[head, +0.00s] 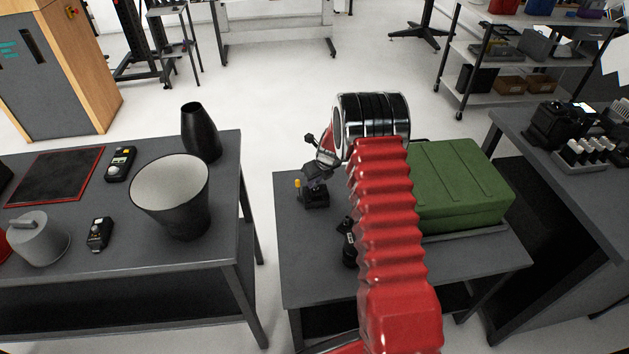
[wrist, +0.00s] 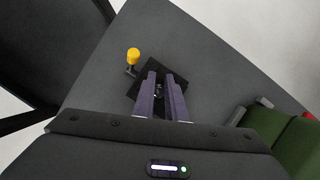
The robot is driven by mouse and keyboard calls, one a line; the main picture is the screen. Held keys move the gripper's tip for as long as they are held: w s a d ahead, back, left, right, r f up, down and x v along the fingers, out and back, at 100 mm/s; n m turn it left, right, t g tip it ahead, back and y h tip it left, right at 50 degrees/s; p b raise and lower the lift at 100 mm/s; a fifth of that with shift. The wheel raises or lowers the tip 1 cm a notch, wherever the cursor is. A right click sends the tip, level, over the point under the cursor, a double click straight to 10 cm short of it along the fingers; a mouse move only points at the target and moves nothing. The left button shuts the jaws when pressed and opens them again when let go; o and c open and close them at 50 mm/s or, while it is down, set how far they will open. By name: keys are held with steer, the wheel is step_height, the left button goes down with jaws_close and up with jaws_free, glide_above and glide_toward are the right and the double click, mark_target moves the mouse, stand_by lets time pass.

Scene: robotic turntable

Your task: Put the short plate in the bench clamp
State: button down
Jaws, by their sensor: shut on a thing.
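The bench clamp (head: 314,198) stands on the small grey table, a dark device with a yellow knob. In the wrist view the clamp's yellow knob (wrist: 133,56) and dark square base (wrist: 148,76) lie just beyond my fingers. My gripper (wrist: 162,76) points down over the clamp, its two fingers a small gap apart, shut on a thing. The short plate cannot be made out clearly; it is hidden between or below the fingers. In the head view my gripper (head: 317,172) is right above the clamp, and I cannot tell whether anything touches the clamp's jaws.
A green case (head: 455,182) stands right of my arm on the same table (head: 305,262). A small black object (head: 349,243) is left of my forearm. A left table (head: 150,258) holds a bucket (head: 172,196) and a black vase (head: 199,132). Floor separates the tables.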

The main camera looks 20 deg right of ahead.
steer(key=shift+f, duration=0.55)
steer(key=c, duration=1.7)
jaws_free()
steer(key=shift+v, duration=6.8)
